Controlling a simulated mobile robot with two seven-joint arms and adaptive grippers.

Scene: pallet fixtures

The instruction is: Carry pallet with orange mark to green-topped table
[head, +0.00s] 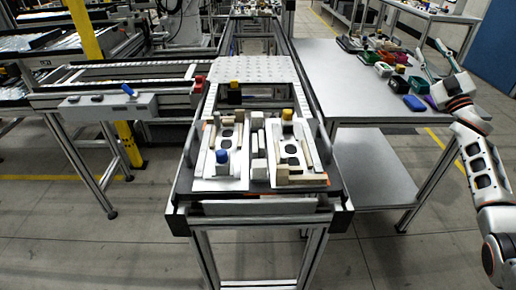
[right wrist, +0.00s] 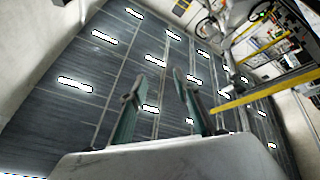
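A pallet (head: 235,185) sits on the end of the conveyor in the middle of the head view. It bears two pale fixtures, one with a blue knob (head: 222,157) and one with a yellow knob (head: 287,114). Thin orange strips (head: 315,180) show near its edge. My right gripper (head: 428,48) is raised at the far right, above the grey table and well away from the pallet. In the right wrist view its two teal fingers (right wrist: 163,78) are apart with nothing between them, pointing toward the ceiling lights. My left gripper is out of view. No green tabletop shows.
A grey-topped table (head: 365,97) stands right of the conveyor, with several small coloured parts at its back and right side and clear room at its front left. A side conveyor (head: 130,70) and a yellow post (head: 86,30) stand at the left. The front floor is clear.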

